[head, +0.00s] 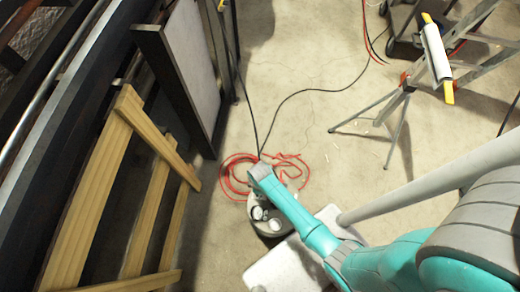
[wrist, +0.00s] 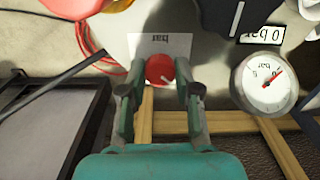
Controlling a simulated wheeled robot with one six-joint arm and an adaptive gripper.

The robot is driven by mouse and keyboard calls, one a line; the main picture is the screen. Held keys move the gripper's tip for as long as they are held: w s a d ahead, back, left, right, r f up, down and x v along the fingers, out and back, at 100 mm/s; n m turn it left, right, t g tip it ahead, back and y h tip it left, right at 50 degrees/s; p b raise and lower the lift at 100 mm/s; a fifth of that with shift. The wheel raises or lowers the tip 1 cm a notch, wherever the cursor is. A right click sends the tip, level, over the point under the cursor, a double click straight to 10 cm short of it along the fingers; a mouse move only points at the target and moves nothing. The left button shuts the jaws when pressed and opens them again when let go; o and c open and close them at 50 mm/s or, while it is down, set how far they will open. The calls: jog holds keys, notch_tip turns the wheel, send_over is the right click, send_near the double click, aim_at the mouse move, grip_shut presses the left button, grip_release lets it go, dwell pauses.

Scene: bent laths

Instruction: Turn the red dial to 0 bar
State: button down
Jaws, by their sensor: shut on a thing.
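The red dial (wrist: 160,69) sits between the fingertips of my gripper (wrist: 159,78) in the wrist view, and the fingers are shut on it. A white mark on the dial points to the right and slightly down. A white label partly hidden behind the dial reads "bar" upside down. A round gauge (wrist: 264,83) is right of the dial; its red needle points to the upper right. A "0 bar" label (wrist: 263,33) is above the gauge, upside down. In the head view my gripper (head: 262,174) is over the compressor (head: 269,228) and hides the dial.
A red hose (head: 234,180) is coiled on the floor around the compressor. Wooden laths (head: 88,200) and a dark-framed panel (head: 192,65) stand left. A stepladder (head: 468,60) and tripod (head: 404,108) stand right. Open concrete floor lies behind the compressor.

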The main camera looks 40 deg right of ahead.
jog(key=n, duration=0.4)
jog(key=shift+n, duration=2.2)
jog(key=c, duration=0.8)
grip_release()
notch_tip(320, 180, up, 12)
